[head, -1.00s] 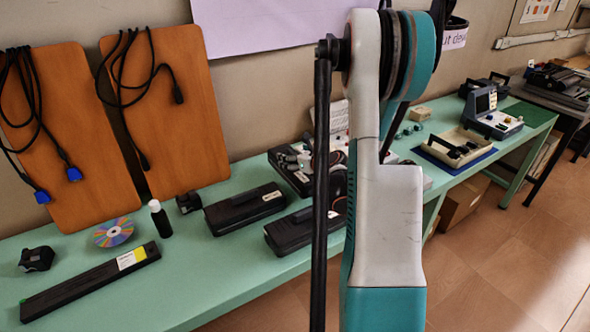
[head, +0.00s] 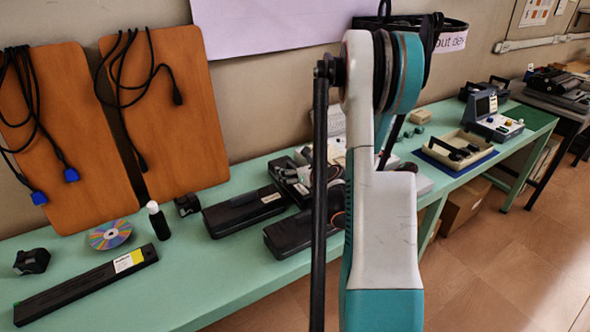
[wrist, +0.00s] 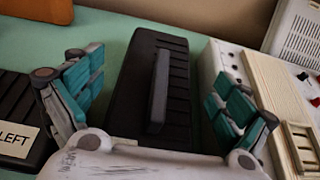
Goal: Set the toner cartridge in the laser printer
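My gripper (wrist: 160,105) is open in the wrist view, with one teal-padded finger on each side of a black ribbed case (wrist: 125,88) that has a raised bar along its top. The case looks like a cartridge, but I cannot tell for sure that it is the toner cartridge. I see no clear contact between fingers and case. In the head view my arm hides most of that area. A long black bar (head: 85,288) with a white and yellow label lies at the front left of the bench. I cannot pick out the laser printer with certainty.
Two flat black cases (head: 225,215) (head: 285,238) lie on the green bench (head: 190,290); a label reading LEFT (wrist: 14,141) shows in the wrist view. A white device (wrist: 228,62) stands close right of my gripper.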

